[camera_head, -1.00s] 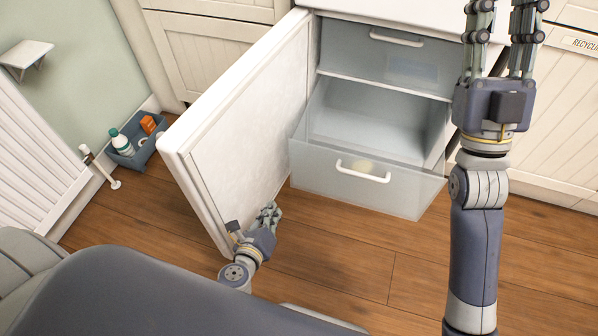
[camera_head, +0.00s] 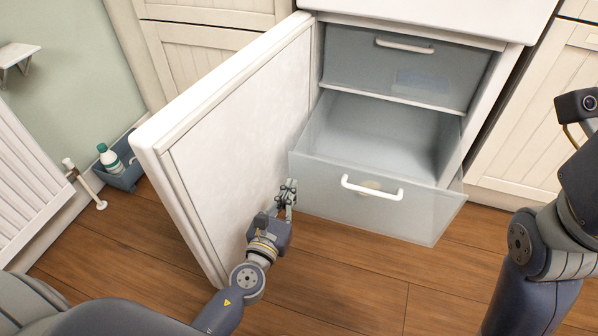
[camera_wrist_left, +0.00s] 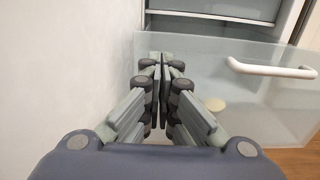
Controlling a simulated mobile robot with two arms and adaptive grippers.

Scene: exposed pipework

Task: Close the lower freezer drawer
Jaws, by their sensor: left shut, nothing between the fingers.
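The lower freezer drawer (camera_head: 400,222) is pulled out, with a translucent front and a white handle (camera_head: 371,187). Its inside looks empty. The upper drawer (camera_head: 398,66) is pushed in. My left gripper (camera_head: 288,185) is shut and empty, between the open freezer door (camera_head: 222,140) and the left edge of the lower drawer's front. In the left wrist view the fingertips (camera_wrist_left: 161,62) are together in front of the drawer front (camera_wrist_left: 215,85), with its handle (camera_wrist_left: 268,69) to the right. I cannot tell whether they touch it. Of my right arm only a part shows at the right edge; its fingers are out of frame.
The freezer door stands open left of the drawers. A blue caddy (camera_head: 127,178) with a bottle (camera_head: 109,158) sits on the floor by the left wall, near a radiator (camera_head: 35,150). Wooden floor (camera_head: 360,285) in front of the drawer is clear.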

